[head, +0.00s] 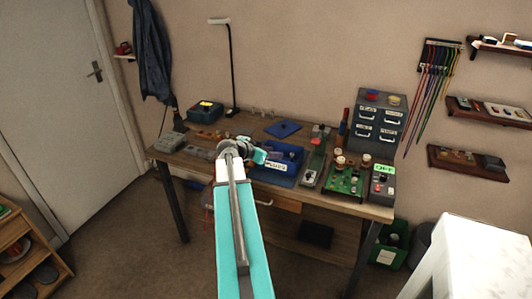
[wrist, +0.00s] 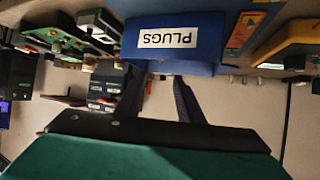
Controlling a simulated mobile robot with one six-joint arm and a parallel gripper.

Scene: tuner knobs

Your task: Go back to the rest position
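My gripper (head: 260,156) is at the end of my teal arm, stretched over the middle of the workbench (head: 290,203). In the wrist view its two dark fingers (wrist: 158,102) stand apart with nothing visible between them, so it is open. A blue tray labelled PLUGS (head: 290,178) is just beside and below the gripper in the head view; it also shows at the top of the wrist view (wrist: 205,32). A green circuit board (head: 345,181) with cream-topped knobs lies to its right. A grey box with a green display (head: 382,184) stands beside the board.
A grey drawer cabinet (head: 378,121) stands at the back right of the bench. A white object (head: 465,262) fills the lower right.

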